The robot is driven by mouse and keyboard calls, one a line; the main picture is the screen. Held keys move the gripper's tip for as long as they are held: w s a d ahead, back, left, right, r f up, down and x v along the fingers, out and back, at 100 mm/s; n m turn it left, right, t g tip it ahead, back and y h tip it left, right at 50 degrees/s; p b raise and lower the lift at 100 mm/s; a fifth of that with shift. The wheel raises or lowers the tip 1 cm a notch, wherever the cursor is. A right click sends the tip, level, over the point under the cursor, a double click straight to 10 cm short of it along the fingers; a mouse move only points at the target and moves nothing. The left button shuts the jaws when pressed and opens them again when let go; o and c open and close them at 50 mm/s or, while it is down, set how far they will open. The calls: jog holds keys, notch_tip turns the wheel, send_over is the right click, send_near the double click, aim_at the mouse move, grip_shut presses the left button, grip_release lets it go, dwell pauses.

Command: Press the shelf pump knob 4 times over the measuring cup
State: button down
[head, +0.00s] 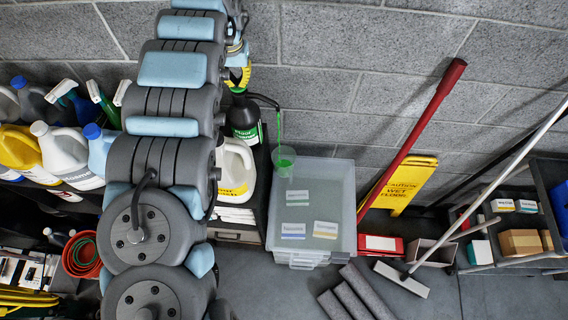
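A black pump bottle (245,121) with a green label stands upright on the dark shelf, partly hidden behind my arm. Its thin black spout (266,99) reaches right, and a green stream (280,125) falls from it. The clear measuring cup (284,172) stands below the spout on the lid of a translucent drawer box (338,195) and holds some green liquid. My gripper (238,77) is at the top of the bottle, over the pump head. The knob is hidden, and I cannot make out whether the fingers are open or shut.
A white jug (234,165) stands beside my arm, in front of the bottle. More jugs and spray bottles fill the left shelf. A red pole (412,140) and a yellow wet-floor sign (403,184) lean right of the drawer box. The box lid around the cup is mostly clear.

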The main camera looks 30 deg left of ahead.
jog(key=shift+f, duration=0.3)
jog(key=shift+r, duration=3.4)
jog(key=shift+f, duration=0.2)
